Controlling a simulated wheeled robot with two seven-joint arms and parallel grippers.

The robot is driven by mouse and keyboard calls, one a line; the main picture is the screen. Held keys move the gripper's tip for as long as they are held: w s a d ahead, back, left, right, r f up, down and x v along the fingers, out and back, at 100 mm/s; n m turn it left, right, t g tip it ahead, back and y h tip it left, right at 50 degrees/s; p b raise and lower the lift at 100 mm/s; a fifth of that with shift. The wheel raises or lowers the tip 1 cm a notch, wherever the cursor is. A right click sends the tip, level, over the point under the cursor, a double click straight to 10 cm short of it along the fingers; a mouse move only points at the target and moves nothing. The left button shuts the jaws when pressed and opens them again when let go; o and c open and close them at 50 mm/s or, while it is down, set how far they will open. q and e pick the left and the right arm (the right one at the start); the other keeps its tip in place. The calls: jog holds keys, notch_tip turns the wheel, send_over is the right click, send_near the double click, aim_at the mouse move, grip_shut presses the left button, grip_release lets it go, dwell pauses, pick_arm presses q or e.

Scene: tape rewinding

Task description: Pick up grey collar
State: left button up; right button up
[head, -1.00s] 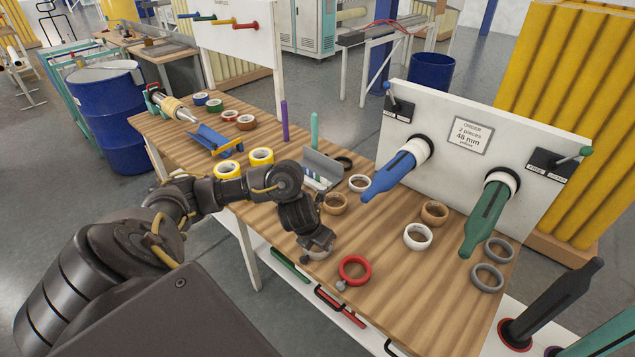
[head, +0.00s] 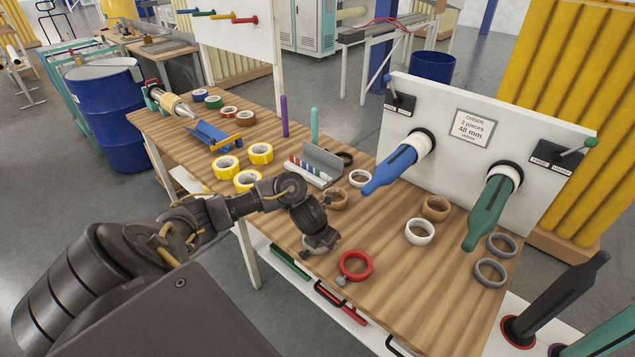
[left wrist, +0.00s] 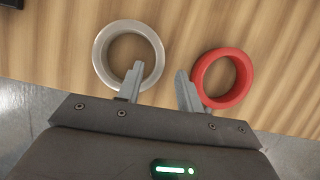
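In the left wrist view a grey collar (left wrist: 100,57) lies flat on the wooden table, left of a red collar (left wrist: 246,80). The red collar also shows in the head view (head: 357,277), with a small grey knob at its side. My left gripper (left wrist: 159,69) is open and empty. Its left finger overlaps the grey collar's lower right rim in the picture; its right finger is at the red collar's left edge. I cannot tell whether they touch. In the head view my left gripper (head: 320,243) hides most of the grey collar. My right gripper is not in view.
Two grey rings (head: 478,273) lie at the right of the table (head: 400,290). White and brown rolls (head: 420,240) lie mid-table. Blue (head: 392,172) and green (head: 485,222) spindles stick out from the white panel. Yellow-white rolls (head: 261,160) lie left.

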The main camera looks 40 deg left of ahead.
pick_arm(q)
jog(key=x, duration=0.2)
jog(key=shift+w+f, duration=0.15)
jog(key=shift+f, duration=0.15)
grip_shut()
jog(key=shift+r, duration=0.15)
jog(key=shift+r, duration=0.3)
notch_tip(320, 180, up, 3)
jog(key=shift+w+f, duration=0.15)
jog(key=shift+f, duration=0.1)
jog(key=s+d+r+p, duration=0.3)
jog(key=s+r+p, duration=0.2)
jog(key=s+r, duration=0.4)
jog(key=s, duration=0.5)
jog(key=shift+r+p, duration=0.35)
jog(key=shift+p, duration=0.05)
